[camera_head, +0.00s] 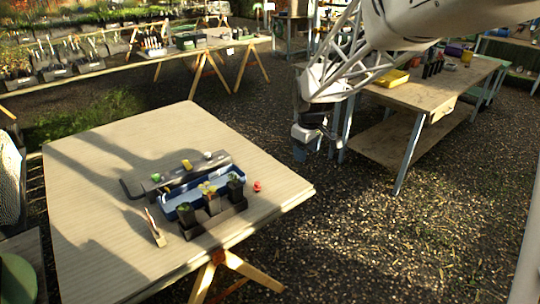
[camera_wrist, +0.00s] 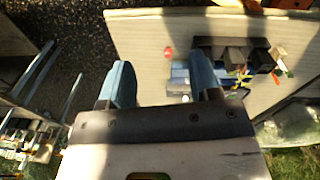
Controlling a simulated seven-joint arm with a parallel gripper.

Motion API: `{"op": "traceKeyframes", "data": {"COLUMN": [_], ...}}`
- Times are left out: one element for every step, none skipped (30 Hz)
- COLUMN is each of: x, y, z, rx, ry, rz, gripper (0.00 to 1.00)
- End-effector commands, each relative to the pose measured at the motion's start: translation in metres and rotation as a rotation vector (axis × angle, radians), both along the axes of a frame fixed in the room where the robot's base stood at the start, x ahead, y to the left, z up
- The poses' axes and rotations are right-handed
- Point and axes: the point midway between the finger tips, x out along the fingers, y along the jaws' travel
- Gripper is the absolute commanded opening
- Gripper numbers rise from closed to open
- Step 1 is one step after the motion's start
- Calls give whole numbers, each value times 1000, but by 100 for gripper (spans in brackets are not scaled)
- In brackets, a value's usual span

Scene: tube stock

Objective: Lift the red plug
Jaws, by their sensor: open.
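The red plug (camera_head: 257,186) is a small red piece on the wooden table (camera_head: 110,250), just right of the potted plants and near the table's right side. It also shows in the wrist view as a small red spot (camera_wrist: 168,53), beyond and between my fingers. My gripper (camera_head: 303,148) hangs in the air beyond the table's right edge, well apart from the plug. In the wrist view its two blue fingers (camera_wrist: 163,82) are spread apart with nothing between them.
A blue tray (camera_head: 173,214) and a dark rack (camera_head: 196,233) with several pots stand left of the plug. A grey bar (camera_head: 132,190) with coloured pieces lies behind. A wooden-handled tool (camera_head: 157,236) lies at left. Another workbench (camera_head: 390,92) stands behind my arm.

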Motion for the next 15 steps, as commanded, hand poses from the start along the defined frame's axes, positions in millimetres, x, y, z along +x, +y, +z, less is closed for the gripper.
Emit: {"op": "traceKeyframes", "data": {"x": [11, 17, 25, 30, 36, 44, 49, 55, 62, 67, 72, 79, 85, 89, 96], "y": [8, 12, 18, 23, 27, 33, 37, 42, 48, 53, 58, 64, 69, 73, 80], "z": [-9, -13, -19, -24, -29, -35, -41, -46, -53, -58, -63, -71, -76, -82, -91], "rx": [-3, -5, -6, -8, -10, -12, -13, -15, -17, -18, -19, -21, -22, -24, -26], "ry": [6, 7, 10, 12, 15, 18, 20, 24, 27, 29, 31, 34, 36, 38, 42], "rz": [26, 45, 67, 86, 102, 126, 142, 160, 183, 201, 219, 241, 259, 275, 299], "gripper": [57, 57, 57, 57, 57, 57, 57, 57, 57, 57, 57, 57, 57, 57, 57]}}
